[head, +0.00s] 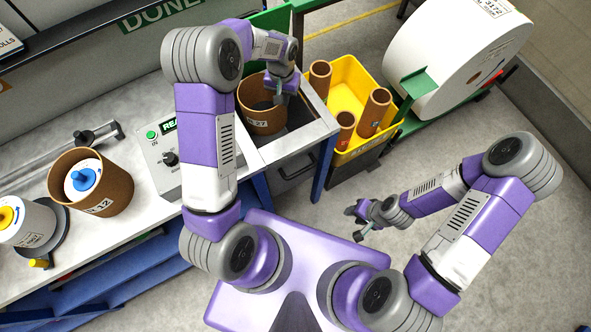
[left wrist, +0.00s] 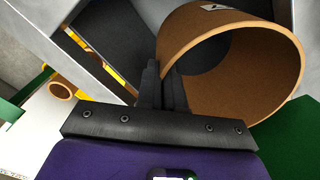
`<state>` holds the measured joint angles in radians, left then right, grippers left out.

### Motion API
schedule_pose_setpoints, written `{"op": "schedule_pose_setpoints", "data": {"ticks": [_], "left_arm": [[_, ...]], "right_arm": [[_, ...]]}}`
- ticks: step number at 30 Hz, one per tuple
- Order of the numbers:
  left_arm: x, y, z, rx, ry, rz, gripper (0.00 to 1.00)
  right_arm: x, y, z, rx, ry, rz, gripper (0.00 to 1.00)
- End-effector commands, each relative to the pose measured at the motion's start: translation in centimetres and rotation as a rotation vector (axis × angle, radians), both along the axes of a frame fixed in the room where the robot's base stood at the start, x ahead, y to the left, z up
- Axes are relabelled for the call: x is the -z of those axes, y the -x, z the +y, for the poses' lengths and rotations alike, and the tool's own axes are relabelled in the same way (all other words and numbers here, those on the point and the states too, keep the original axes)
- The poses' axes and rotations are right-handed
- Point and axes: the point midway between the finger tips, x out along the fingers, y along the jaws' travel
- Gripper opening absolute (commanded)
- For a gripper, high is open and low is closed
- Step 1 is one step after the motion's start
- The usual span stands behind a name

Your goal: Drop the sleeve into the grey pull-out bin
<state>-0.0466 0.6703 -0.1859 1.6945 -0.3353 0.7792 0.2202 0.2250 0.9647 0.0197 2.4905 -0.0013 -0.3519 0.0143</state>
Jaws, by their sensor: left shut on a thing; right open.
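The sleeve (head: 262,118) is a wide brown cardboard tube with a printed label, and its open end faces up in the head view. My left gripper (head: 281,92) is shut on its wall at the rim. In the left wrist view the fingers (left wrist: 166,88) pinch the edge of the sleeve (left wrist: 285,75). The grey pull-out bin (head: 318,130) has a pale rim and dark inside. The sleeve overlaps its opening in the head view; how high it is above the floor of the bin I cannot tell. My right gripper (head: 358,220) is open and empty over the floor.
A yellow bin (head: 350,72) with several brown tubes stands right of the grey bin. A large white roll (head: 440,50) sits on a green stand. A control box (head: 165,155), another brown sleeve (head: 115,190) around a blue-hubbed core, and a yellow-hubbed roll (head: 30,222) are on the bench.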

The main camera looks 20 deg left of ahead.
Motion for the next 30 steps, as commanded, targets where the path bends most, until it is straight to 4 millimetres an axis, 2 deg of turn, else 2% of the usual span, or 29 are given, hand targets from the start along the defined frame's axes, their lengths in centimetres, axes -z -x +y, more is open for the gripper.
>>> {"op": "schedule_pose_setpoints", "data": {"ticks": [7, 9, 13, 14, 23, 26, 30], "left_arm": [[0.1, 0.0, 0.0, 0.000, 0.000, -0.001, 0.00], [0.1, 0.0, 0.0, 0.000, 0.000, -0.001, 0.14], [0.1, 0.0, 0.0, 0.000, 0.000, 0.000, 0.34], [0.1, 0.0, 0.0, 0.000, 0.000, 0.000, 0.37], [-0.2, 0.0, 0.0, 0.000, 0.000, -0.001, 0.37], [-1.2, -0.1, 0.0, 0.000, 0.000, -0.002, 0.37], [-3.7, -0.1, 0.0, 0.000, 0.001, -0.005, 0.37]], "right_arm": [[0.0, 0.0, 0.0, 0.000, 0.000, 0.000, 0.40], [0.0, 0.0, 0.0, 0.000, 0.000, 0.000, 0.40], [0.0, 0.0, 0.0, 0.000, 0.000, 0.000, 0.40], [0.0, 0.0, 0.0, 0.000, 0.000, 0.000, 0.40], [0.0, 0.0, 0.0, 0.000, 0.000, 0.000, 0.40], [-0.2, 0.0, 0.0, 0.000, 0.000, 0.000, 0.40], [-0.5, 0.0, 0.0, 0.000, 0.000, 0.000, 0.40]]}}
